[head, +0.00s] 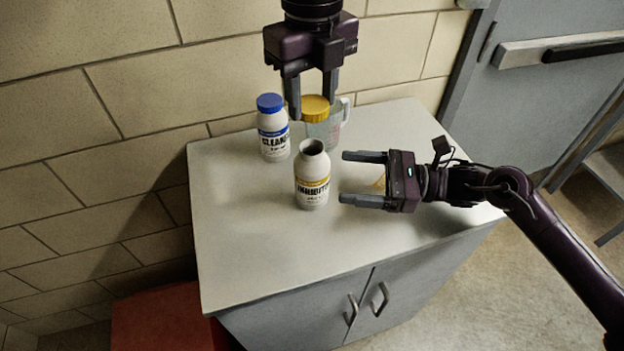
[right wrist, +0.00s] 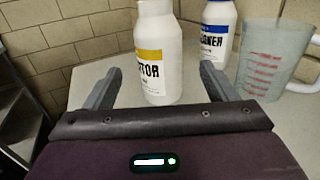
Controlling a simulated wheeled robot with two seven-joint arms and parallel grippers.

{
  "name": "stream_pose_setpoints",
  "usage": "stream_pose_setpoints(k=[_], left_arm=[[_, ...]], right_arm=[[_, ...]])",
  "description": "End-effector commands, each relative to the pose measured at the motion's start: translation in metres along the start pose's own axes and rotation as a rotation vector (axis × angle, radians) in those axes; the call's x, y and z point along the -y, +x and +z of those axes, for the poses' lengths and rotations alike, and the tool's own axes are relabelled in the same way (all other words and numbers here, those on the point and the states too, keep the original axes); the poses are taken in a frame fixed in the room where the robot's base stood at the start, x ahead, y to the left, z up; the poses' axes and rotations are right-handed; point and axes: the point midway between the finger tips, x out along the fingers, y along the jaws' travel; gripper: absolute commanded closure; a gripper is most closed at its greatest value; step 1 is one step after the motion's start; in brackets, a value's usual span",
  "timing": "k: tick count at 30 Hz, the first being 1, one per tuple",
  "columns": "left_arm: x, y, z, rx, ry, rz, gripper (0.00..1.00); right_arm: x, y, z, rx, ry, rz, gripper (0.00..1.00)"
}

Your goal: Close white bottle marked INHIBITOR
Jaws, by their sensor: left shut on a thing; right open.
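The white INHIBITOR bottle (head: 312,178) stands upright and uncapped on the cabinet top, its dark mouth showing. It also shows in the right wrist view (right wrist: 158,60), its top cut off there. My left gripper (head: 312,108) points down, shut on a yellow cap (head: 315,108), and holds it above and behind the bottle. My right gripper (head: 348,178) is open just right of the bottle in the head view, fingers pointing at it. In the right wrist view the bottle stands beyond and between the fingertips (right wrist: 160,82); I cannot tell whether they touch it.
A white CLEANER bottle with a blue cap (head: 272,128) stands behind left. A clear measuring jug (right wrist: 265,65) with red marks stands at the back, partly behind the yellow cap in the head view. The cabinet top (head: 240,245) is clear at the front left. A wall is behind.

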Motion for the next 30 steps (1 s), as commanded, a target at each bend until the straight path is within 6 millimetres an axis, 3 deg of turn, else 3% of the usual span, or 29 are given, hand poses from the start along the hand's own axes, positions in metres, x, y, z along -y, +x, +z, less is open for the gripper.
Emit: stream_pose_setpoints(k=[6,12,26,30], left_arm=[[0.000,0.000,0.000,0.000,0.000,0.000,0.78],[0.000,0.000,0.000,0.000,0.000,0.000,0.78],[0.000,0.000,0.000,0.000,0.000,0.000,0.78],[0.000,0.000,0.000,0.000,0.000,0.000,0.78]], right_arm=[[0.000,0.044,0.001,0.004,0.001,0.002,0.21],[0.000,0.071,0.000,0.001,0.001,0.001,0.21],[0.000,0.082,0.000,-0.001,0.000,0.000,0.21],[0.000,0.082,0.000,-0.001,0.001,0.000,0.37]])
